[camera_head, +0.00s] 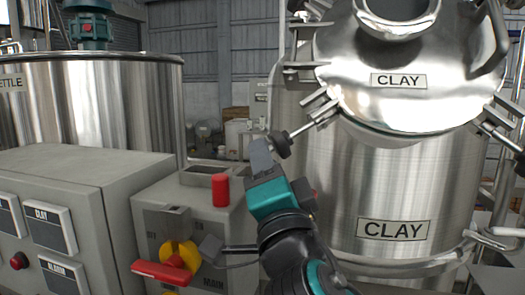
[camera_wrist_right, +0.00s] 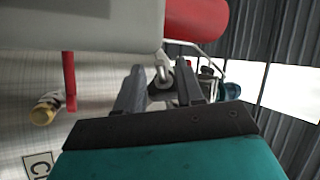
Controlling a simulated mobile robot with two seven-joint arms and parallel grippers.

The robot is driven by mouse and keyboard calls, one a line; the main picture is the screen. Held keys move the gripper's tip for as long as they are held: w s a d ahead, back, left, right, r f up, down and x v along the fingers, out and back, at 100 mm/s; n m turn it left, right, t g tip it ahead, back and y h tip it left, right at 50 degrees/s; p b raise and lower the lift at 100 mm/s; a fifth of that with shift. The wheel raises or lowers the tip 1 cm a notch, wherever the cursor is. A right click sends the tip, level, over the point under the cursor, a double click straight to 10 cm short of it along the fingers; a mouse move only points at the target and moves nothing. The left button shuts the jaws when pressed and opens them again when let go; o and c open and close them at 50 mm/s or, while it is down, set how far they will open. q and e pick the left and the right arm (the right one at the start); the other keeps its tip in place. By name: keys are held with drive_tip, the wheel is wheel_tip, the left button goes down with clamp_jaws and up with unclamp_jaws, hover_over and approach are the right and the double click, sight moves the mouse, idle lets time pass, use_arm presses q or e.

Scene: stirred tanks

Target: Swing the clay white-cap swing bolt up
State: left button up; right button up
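The clay tank (camera_head: 395,185) stands at right in the head view under its shiny domed lid (camera_head: 370,60). A swing bolt (camera_head: 313,122) with a dark knob slants down and left from the lid's left edge. Another swing bolt (camera_head: 497,133) sits at the lid's right edge. No white cap is clear in the head view. My right gripper (camera_head: 265,152) is at the left bolt's knob. In the right wrist view its fingers (camera_wrist_right: 160,85) stand apart, with a dark knob (camera_wrist_right: 161,92) showing between them; I cannot tell whether they touch it. My left gripper is out of view.
A grey control box (camera_head: 85,175) and a smaller panel with a red handle (camera_head: 160,272) and a red cylinder (camera_head: 220,190) stand at left. A kettle tank (camera_head: 100,100) is behind. The wrist view shows a pale-and-gold capped piece (camera_wrist_right: 46,109) beside a red bar (camera_wrist_right: 69,80).

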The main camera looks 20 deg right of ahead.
idle(0.3)
clamp_jaws()
drive_tip(key=shift+r, duration=0.1)
idle(1.2)
